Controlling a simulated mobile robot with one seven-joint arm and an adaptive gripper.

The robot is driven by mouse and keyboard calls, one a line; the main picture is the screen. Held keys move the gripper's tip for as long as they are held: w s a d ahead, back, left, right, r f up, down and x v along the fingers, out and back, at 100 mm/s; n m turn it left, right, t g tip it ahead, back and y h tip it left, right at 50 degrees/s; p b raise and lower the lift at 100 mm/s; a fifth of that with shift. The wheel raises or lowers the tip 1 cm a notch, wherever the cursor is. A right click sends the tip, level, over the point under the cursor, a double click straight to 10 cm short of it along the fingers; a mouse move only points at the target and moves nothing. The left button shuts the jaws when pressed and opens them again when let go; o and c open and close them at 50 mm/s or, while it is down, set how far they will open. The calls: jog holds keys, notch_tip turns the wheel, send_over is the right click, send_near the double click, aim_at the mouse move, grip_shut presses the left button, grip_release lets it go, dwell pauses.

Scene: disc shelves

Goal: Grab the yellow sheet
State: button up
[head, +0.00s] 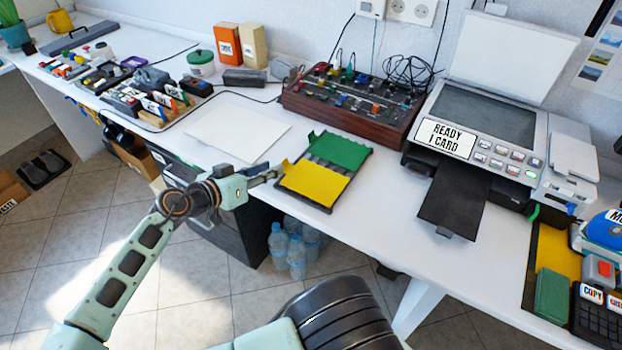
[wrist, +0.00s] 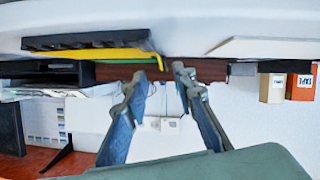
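The yellow sheet (head: 314,183) lies flat in the near half of a dark tray (head: 330,208) on the white desk, with a tab raised at its left corner. A green sheet (head: 340,151) lies in the tray's far half. My gripper (head: 277,173) is just left of the tray, near the desk's front edge, apart from the yellow sheet. The wrist view is upside down.
A white sheet or board (head: 237,126) lies on the desk left of the tray. A wooden-sided control box (head: 350,105) stands behind it. A printer (head: 490,130) with a dark output tray (head: 455,205) stands to the right. Water bottles (head: 296,252) stand on the floor below.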

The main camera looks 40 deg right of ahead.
jog(key=shift+x, duration=2.25)
grip_shut()
